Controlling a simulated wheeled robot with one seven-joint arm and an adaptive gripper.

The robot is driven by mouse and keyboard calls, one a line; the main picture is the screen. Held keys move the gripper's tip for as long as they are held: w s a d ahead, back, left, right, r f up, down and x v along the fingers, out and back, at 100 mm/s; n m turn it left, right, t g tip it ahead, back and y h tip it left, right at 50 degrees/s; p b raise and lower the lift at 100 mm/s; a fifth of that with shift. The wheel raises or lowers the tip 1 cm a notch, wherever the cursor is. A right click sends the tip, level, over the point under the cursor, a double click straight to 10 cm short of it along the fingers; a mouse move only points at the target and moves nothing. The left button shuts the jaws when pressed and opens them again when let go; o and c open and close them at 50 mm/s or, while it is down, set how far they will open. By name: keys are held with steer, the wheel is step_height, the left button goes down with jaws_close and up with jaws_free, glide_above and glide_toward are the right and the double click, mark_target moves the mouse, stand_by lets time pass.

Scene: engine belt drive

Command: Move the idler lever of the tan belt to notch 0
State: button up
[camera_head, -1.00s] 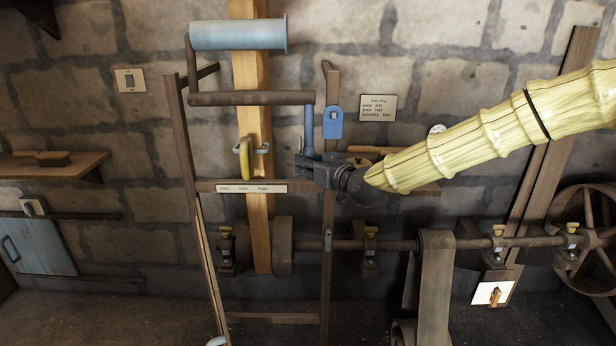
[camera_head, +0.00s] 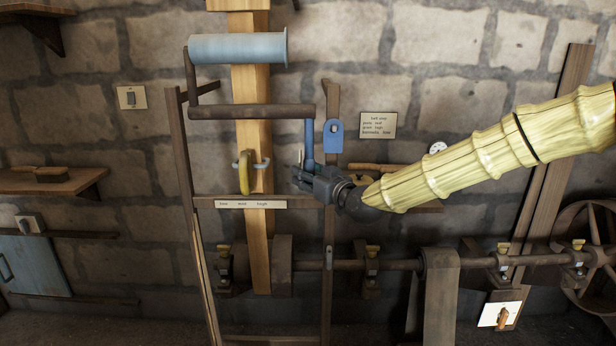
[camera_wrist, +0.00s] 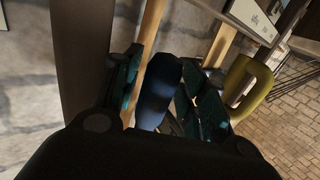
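The tan belt (camera_head: 258,225) runs vertically down the wall, behind a dark wooden frame. A blue roller (camera_head: 238,47) on a bent dark arm crosses in front of the belt. From that arm's right end hangs a blue handle (camera_head: 309,140), which I take for the idler lever. My gripper (camera_head: 306,177) is at the handle's lower end. In the wrist view the blue handle (camera_wrist: 160,88) is between my two fingers, and a strip of tan shows between it and the left finger. The fingers look open around it. Notch marks are not readable.
A blue tab (camera_head: 333,135) sits on the post right of the handle. A yellow hooked handle (camera_head: 244,172) is in front of the belt. A labelled strip (camera_head: 250,204) crosses the frame below. A shaft with pulleys (camera_head: 395,264) runs lower down.

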steer(key=shift+w+d+f, duration=0.1)
steer(key=shift+d, duration=0.1)
stand_by(0.4)
steer(key=s+p, duration=0.1)
steer(key=p, duration=0.2)
steer(key=shift+s+d+r+m+g+h, duration=0.1)
steer(key=shift+s+r+m+g+h, duration=0.2)
steer(key=shift+s+g, duration=0.1)
steer(key=s+d+r+m+g+p, duration=0.1)
steer(key=s+d+r+p, duration=0.1)
steer(key=s, duration=0.3)
steer(key=s+d+r+g+h+p, duration=0.1)
steer(key=s+d+p, duration=0.1)
steer(key=s+p, duration=0.15)
steer(key=s+d+r+m+g+p, duration=0.1)
steer(key=s+d+r+p, duration=0.1)
steer(key=s, duration=0.3)
steer(key=s+d+f+m+g+h, duration=0.1)
steer(key=s+f, duration=0.3)
steer(key=f, duration=0.9)
steer(key=s+d+f+m+g+h, duration=0.1)
steer(key=s+f, duration=0.4)
steer(key=f, duration=0.8)
steer(key=shift+d+g+h, duration=0.4)
steer(key=shift+g+h, duration=0.2)
steer(key=shift+g, duration=0.3)
